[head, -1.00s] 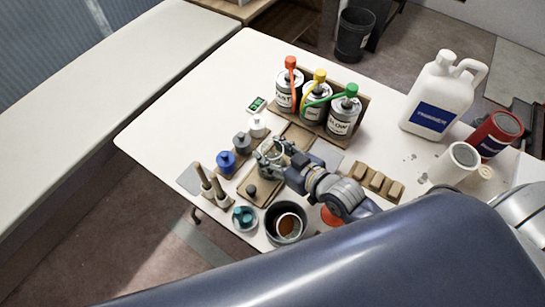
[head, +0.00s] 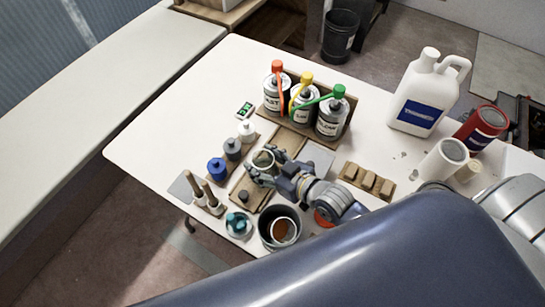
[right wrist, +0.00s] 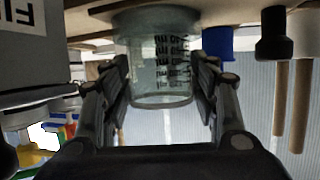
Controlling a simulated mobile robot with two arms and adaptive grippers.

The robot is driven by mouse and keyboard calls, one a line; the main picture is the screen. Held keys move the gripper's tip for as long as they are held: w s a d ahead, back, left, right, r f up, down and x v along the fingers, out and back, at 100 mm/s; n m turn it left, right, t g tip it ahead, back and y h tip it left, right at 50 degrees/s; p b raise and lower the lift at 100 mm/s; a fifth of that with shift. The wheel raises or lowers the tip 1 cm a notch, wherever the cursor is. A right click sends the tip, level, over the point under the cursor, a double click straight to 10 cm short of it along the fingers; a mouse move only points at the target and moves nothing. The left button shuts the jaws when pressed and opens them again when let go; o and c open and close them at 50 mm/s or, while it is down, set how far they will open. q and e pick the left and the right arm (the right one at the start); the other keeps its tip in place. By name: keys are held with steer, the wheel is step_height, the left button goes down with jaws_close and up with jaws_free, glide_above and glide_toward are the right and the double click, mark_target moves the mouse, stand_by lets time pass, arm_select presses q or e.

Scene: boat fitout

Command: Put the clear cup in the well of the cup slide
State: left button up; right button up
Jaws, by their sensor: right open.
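The clear cup (head: 264,160) is upright at the far end of the cup slide (head: 240,184), a wooden board with a dark knob (head: 243,196) at its near end. My right gripper (head: 260,170) is open, with its fingers on either side of the cup. In the right wrist view, which looks upside down, the cup (right wrist: 160,75) with dark markings stands between the two spread fingers. Its base appears to meet the wooden surface; the well is hidden, so I cannot tell how deep it sits. My left gripper is not in view.
Labelled cans (head: 300,105) stand in a rack behind. Blue (head: 217,169), grey and white bottles are left of the slide. Brushes (head: 208,193), a dark pot (head: 280,227) and a wooden block holder (head: 367,180) are nearby. A white jug (head: 425,95) stands at right. The table's left end is clear.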

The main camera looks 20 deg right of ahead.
steer(key=v, duration=1.2)
steer(key=shift+r, duration=0.15)
